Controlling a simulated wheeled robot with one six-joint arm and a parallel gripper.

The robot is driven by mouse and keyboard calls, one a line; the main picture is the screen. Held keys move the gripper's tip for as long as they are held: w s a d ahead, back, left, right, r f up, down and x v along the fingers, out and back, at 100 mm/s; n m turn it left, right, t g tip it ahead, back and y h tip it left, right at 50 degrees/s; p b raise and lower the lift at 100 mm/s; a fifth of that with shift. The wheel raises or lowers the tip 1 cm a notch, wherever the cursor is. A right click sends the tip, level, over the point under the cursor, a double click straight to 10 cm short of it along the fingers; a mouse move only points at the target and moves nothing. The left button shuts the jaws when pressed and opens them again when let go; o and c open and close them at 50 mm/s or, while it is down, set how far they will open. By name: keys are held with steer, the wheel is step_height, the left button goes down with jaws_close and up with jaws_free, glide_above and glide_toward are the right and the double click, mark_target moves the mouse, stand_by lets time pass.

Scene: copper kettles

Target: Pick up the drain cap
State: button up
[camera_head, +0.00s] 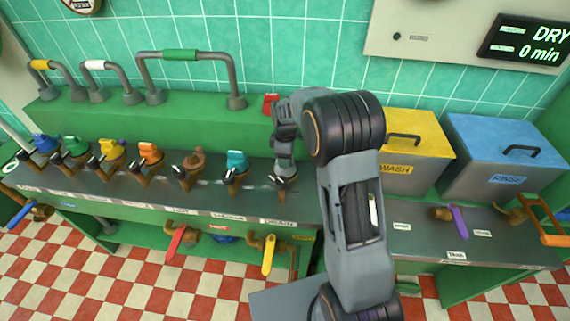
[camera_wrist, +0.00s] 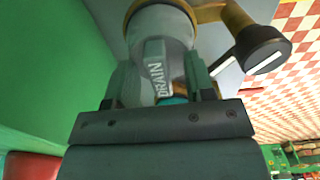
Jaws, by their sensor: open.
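The drain cap (camera_wrist: 160,32) is pale grey with the word DRAIN on its tab, and sits on a brass fitting in the wrist view. My gripper (camera_wrist: 158,88) is open, with one finger on each side of the cap's tab. I cannot tell whether the fingers touch it. In the head view my gripper (camera_head: 284,142) points down over the rightmost fitting of the row, above the counter label DRAIN. My gripper and arm partly hide the cap there.
A teal-capped fitting (camera_head: 236,162) stands just left of my gripper, with several other coloured caps further left. A black-ended brass lever (camera_wrist: 260,48) is close on the right in the wrist view. Yellow (camera_head: 415,135) and blue (camera_head: 505,140) lidded bins stand right of my arm.

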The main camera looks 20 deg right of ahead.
steer(key=shift+c, duration=0.3)
jaws_close()
steer(key=shift+r, duration=0.1)
steer(key=shift+r, duration=0.25)
step_height(320, 180, up, 2)
steer(key=shift+w+b, duration=0.1)
steer(key=shift+b, duration=0.3)
steer(key=s+a+r+b, duration=0.2)
steer(key=s+a+r, duration=0.3)
steer(key=s+r, duration=0.5)
steer(key=s, duration=0.3)
steer(key=shift+a+r, duration=0.15)
steer(key=shift+a, duration=0.05)
